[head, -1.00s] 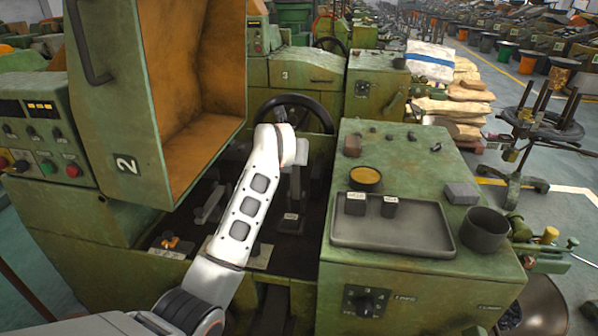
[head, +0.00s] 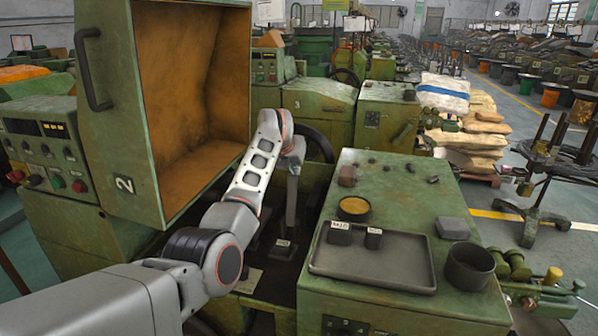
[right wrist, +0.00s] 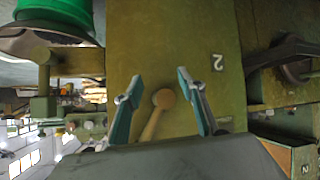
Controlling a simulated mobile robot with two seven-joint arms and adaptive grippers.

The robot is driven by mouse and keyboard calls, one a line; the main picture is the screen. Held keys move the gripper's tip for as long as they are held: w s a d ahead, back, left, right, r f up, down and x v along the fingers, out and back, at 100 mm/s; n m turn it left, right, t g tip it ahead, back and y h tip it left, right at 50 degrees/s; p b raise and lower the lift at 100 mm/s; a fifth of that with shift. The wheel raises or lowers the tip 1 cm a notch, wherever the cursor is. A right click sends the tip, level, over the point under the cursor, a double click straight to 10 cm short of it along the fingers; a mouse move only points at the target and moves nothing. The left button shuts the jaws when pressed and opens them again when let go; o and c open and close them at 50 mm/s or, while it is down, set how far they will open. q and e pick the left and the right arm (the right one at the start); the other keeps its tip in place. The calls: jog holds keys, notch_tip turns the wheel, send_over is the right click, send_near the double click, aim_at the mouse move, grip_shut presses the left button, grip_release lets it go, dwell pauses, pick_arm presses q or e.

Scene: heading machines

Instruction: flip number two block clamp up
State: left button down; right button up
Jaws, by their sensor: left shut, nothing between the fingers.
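The number two machine shows its open green cover (head: 118,125) with a "2" tag at the left of the head view. In its dark bay an upright grey bar (head: 291,205) rises behind a small tag; I cannot tell whether this is the block clamp. My left gripper (head: 293,152) is shut and empty at the top of that bar; whether it touches is unclear. In the right wrist view my right gripper (right wrist: 160,100) is open. A round-knobbed wooden-coloured handle (right wrist: 163,99) shows between its fingers, ungripped, before a green panel marked "2".
Right of the bay, a green cabinet top carries a grey tray (head: 370,268) with two small tagged blocks, a yellow-filled cup (head: 354,207) and a dark pot (head: 469,266). A control panel (head: 40,140) stands at the left. A black handwheel (head: 318,142) is behind my gripper.

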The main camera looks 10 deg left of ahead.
pick_arm(q)
jog(key=shift+w+f, duration=0.2)
jog(key=shift+w, duration=0.05)
pick_arm(e)
jog(key=shift+d+f, duration=0.15)
jog(key=shift+d, duration=0.15)
pick_arm(q)
jog(key=shift+f, duration=0.15)
pick_arm(e)
jog(key=shift+w+d, duration=0.1)
pick_arm(q)
jog(key=v, duration=1.2)
jog(key=shift+w+r, duration=0.25)
jog(key=shift+r, duration=0.15)
